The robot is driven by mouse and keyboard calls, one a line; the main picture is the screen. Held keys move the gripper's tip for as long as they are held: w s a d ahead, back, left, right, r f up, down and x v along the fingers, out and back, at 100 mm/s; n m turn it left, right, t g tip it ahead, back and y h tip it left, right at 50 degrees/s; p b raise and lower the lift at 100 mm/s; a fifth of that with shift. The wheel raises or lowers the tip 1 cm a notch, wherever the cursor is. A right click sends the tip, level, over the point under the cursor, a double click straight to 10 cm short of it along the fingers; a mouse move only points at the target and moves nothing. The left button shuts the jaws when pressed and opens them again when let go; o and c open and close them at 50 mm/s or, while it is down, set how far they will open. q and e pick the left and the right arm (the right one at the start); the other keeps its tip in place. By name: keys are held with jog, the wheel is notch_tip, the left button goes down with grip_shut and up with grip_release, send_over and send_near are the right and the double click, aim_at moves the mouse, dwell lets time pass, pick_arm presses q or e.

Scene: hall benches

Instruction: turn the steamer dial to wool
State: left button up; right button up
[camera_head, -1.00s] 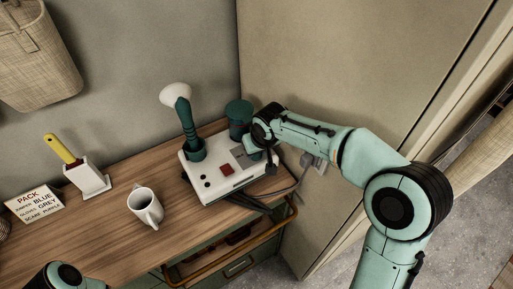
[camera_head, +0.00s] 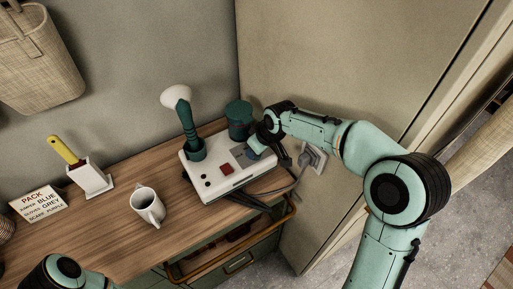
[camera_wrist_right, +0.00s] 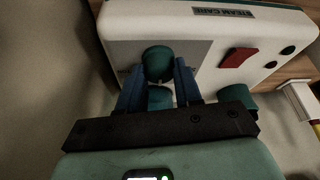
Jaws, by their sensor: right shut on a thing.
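The steamer (camera_head: 222,187) is a white box with a red square button and small dark knobs on the bench. A teal handle with a white head stands upright in it. My right gripper (camera_head: 252,152) reaches its right end from above. In the right wrist view, the blue fingers of the right gripper (camera_wrist_right: 158,72) are shut on a rounded teal dial (camera_wrist_right: 158,60) on a grey panel of the steamer. The dial's marks and setting are hidden or too small to read. My left gripper is out of view; only part of that arm shows at bottom left.
A teal canister (camera_head: 239,116) stands close behind the steamer. A white mug (camera_head: 147,207), a lettered card (camera_head: 38,203) and a white holder (camera_head: 92,180) with a yellow-handled tool stand to the left. A cable runs to a wall socket (camera_head: 314,160).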

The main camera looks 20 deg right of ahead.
jog(key=o, duration=1)
jog(key=shift+o, duration=0.2)
jog(key=v, duration=1.3)
jog(key=shift+r, duration=0.2)
jog(key=shift+s, duration=0.1)
